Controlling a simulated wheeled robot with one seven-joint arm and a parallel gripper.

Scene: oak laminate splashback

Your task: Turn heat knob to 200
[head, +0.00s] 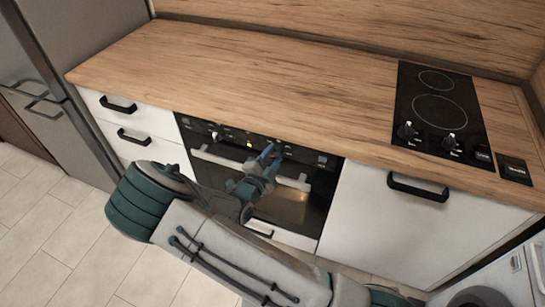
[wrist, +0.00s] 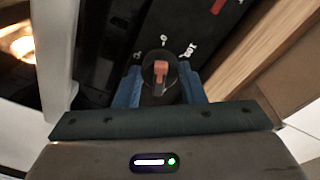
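The oven (head: 262,188) is built in under the worktop, with a black control panel along its top. In the wrist view a round dark knob (wrist: 160,72) with an orange-red grip bar sits between my two blue fingers. My gripper (wrist: 160,90) is open, one finger on each side of this knob, with dark space between each finger and the bar. White printed marks show above and right of the knob; I cannot read them surely. In the head view my gripper (head: 270,161) is at the oven's panel and hides the knob there.
Another red-marked knob (wrist: 217,6) is at the wrist view's top edge. The oven's bar handle (head: 225,159) runs just below the panel. The worktop (head: 260,85) overhangs above. A hob (head: 438,112) with its own knobs is at right.

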